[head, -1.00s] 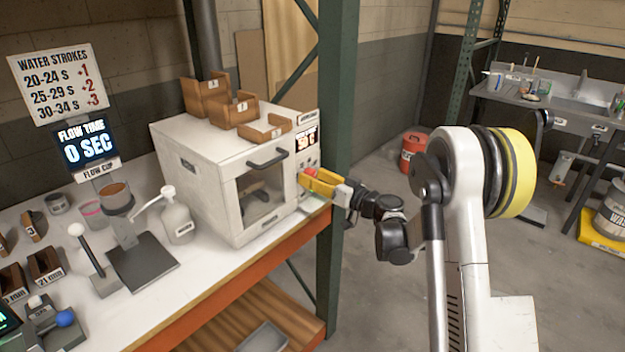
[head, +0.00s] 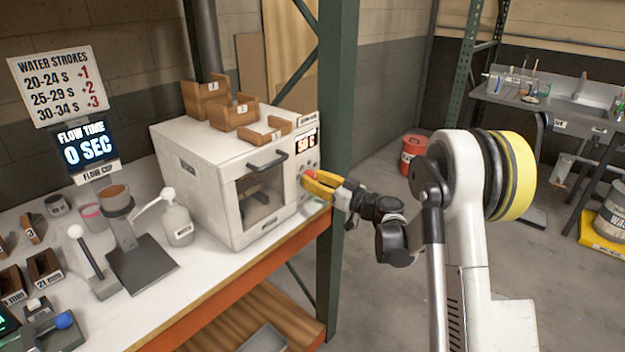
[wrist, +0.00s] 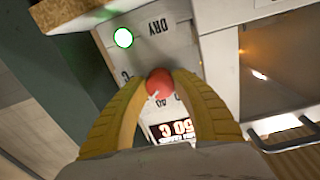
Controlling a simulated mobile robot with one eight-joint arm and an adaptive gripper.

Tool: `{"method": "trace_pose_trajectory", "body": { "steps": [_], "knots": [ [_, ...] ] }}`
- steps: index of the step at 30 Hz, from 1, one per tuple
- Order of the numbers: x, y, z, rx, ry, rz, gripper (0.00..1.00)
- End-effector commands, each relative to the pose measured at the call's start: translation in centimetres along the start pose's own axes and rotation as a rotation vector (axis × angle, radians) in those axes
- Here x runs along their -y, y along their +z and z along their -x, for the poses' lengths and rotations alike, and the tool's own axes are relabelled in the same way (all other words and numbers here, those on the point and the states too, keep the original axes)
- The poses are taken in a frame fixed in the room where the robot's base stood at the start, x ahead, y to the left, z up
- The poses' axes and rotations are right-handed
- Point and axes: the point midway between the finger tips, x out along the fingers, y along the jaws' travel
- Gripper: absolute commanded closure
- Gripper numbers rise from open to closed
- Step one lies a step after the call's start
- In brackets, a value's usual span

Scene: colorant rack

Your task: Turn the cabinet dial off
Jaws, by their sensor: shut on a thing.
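The white cabinet (head: 215,150) stands on the bench, with a dark door handle (head: 267,159) and a glazed door. Its control panel on the right side has a lit display (head: 306,142) that seems to read 50 C. In the wrist view the display (wrist: 176,130) is upside down. The red dial (wrist: 160,84) sits between the yellow fingertips of my gripper (wrist: 158,85), which is shut on it. My gripper also shows in the head view (head: 312,180), at the panel's lower part. A round light (wrist: 123,38) glows green-white beside the word DRY.
Wooden bins (head: 232,115) stand on the cabinet's top. A green rack post (head: 338,150) rises close behind my gripper. A white pump bottle (head: 177,222) stands left of the cabinet.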

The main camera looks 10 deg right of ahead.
Motion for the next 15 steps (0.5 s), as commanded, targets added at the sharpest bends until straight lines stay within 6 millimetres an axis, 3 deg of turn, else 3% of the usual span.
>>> {"method": "trace_pose_trajectory", "body": {
  "steps": [15],
  "knots": [
    [-0.04,0.07,0.00,-0.012,-0.004,0.469,1.00]
  ]
}}
